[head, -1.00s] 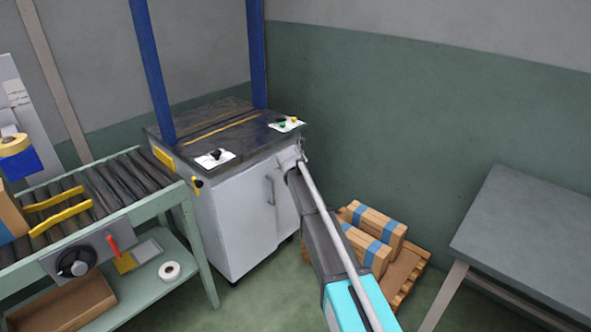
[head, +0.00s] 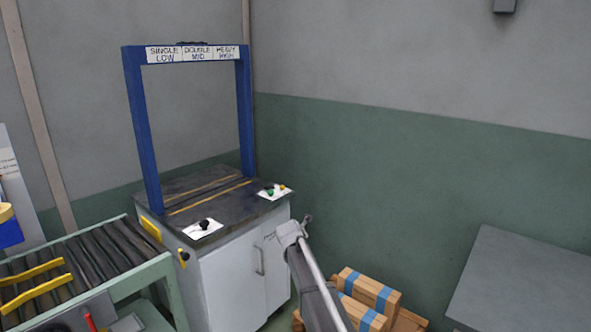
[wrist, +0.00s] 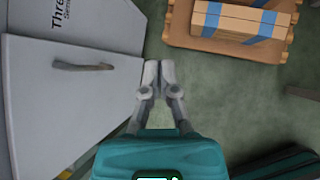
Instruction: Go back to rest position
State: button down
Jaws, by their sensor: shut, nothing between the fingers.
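My gripper (wrist: 159,72) is shut and empty in the wrist view, its two grey fingertips together. It hangs over the floor, between the white cabinet of the strapping machine (wrist: 75,100) and a pallet of boxes. In the head view my gripper (head: 305,222) shows small at the end of my arm, in front of the right side of the machine's cabinet (head: 235,275). I cannot tell whether it touches the cabinet.
A blue arch (head: 143,130) stands on the machine's dark top (head: 200,185). A roller conveyor (head: 105,250) is at left. Strapped boxes (head: 370,290) lie on a wooden pallet (head: 408,322) at right. A grey table (head: 530,275) stands further right. Green floor (wrist: 220,100) shows between cabinet and pallet.

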jog(key=s+d+f+m+g+y, duration=0.1)
jog(key=s+d+m+g, duration=0.3)
jog(key=s+m, duration=0.75)
jog(key=s+d+f+m+g+p, duration=0.1)
jog(key=s+d+m, duration=0.65)
jog(key=s, duration=0.65)
jog(key=s+d+f+m+g+y, duration=0.1)
jog(key=s+d+m+g, duration=0.3)
jog(key=s+m, duration=0.8)
notch_tip(320, 180, up, 26)
jog(key=n+t+p, duration=0.1)
jog(key=p, duration=2.5)
jog(key=shift+s+d, duration=0.2)
jog(key=shift+s, duration=0.1)
jog(key=shift+f, duration=0.1)
